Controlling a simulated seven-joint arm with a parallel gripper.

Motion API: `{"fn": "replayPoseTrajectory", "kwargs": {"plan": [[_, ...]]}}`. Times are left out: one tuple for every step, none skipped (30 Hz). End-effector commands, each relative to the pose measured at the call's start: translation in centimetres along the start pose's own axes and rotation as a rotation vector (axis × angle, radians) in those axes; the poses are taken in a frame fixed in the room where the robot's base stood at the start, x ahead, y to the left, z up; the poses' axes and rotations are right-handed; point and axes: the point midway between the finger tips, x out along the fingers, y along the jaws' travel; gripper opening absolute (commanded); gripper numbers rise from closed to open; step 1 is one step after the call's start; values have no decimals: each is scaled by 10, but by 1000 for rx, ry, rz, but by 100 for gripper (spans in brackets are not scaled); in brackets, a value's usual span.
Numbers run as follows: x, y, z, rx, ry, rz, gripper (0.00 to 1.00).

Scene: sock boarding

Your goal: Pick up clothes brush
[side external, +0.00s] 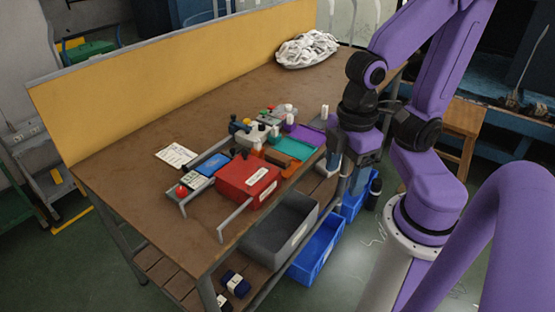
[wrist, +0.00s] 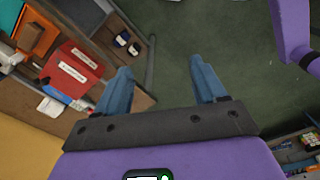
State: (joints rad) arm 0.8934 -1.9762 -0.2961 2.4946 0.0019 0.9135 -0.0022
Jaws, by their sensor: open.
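My gripper (wrist: 160,65) is open and empty in the wrist view, with two blue fingers spread over the green floor. In the side view it hangs beside the table's near right edge, partly hidden by my arm. I cannot clearly pick out the clothes brush in either view. A long orange-brown object (side external: 282,159) lies behind the red box (side external: 248,178) in the side view, but it is too small to tell what it is. An orange object (wrist: 36,36) shows at the upper left of the wrist view, apart from my fingers.
The brown table (side external: 130,195) carries a teal tray (side external: 294,148), a blue item (side external: 212,165), a white card (side external: 176,156) and small items. A white cloth heap (side external: 307,49) lies at the back. Grey (side external: 280,225) and blue (side external: 318,250) bins sit below. The left tabletop is clear.

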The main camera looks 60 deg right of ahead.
Motion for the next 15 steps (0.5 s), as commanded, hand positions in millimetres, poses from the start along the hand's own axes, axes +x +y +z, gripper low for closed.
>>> {"fn": "replayPoseTrajectory", "kwargs": {"plan": [[0, 4, -4, 18, -1, 1, 70], [0, 8, -7, 33, -1, 1, 70], [0, 14, -12, 57, -2, 2, 70], [-1, 19, -16, 78, -3, 3, 70], [-1, 26, -20, 102, -4, 4, 70], [-1, 35, -26, 136, -5, 5, 70], [-1, 42, -30, 162, -6, 5, 70], [-1, 50, -34, 188, -7, 6, 70], [0, 60, -39, 221, -8, 7, 70], [0, 69, -43, 248, -8, 8, 70], [0, 77, -46, 274, -10, 8, 70], [0, 88, -50, 307, -10, 9, 70], [1, 97, -52, 333, -12, 10, 70], [2, 106, -54, 358, -12, 10, 70], [2, 118, -57, 392, -13, 11, 70]]}}
